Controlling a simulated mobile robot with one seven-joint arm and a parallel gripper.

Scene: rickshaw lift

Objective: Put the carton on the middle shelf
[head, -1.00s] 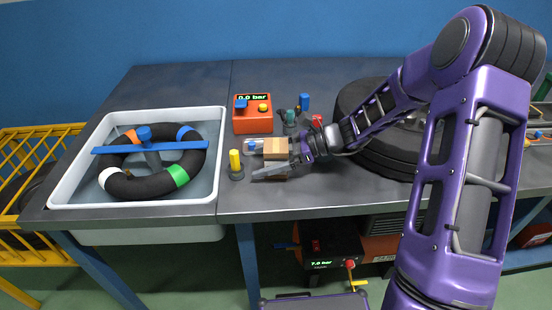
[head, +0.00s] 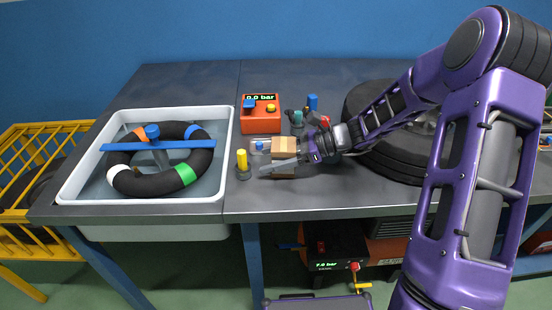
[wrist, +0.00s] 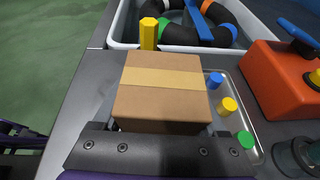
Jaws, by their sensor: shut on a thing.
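The carton (head: 284,145) is a small brown box with a paler tape band, on the workbench's near side in the head view. In the wrist view the carton (wrist: 162,92) fills the middle, its taped top facing the camera. My gripper (head: 282,164) is shut on the carton, with one grey finger along its near side. In the wrist view the gripper's dark bracket (wrist: 160,150) lies across the bottom, against the carton's near side. The carton's underside is hidden, so I cannot tell whether it touches the bench. I cannot make out a middle shelf in either view.
A yellow peg (head: 242,163) stands just left of the carton. A small tray with coloured caps (wrist: 250,135) lies beside it. An orange gauge box (head: 261,118) is behind, a white basin (head: 66,192) left, and a black tyre (head: 375,165) right.

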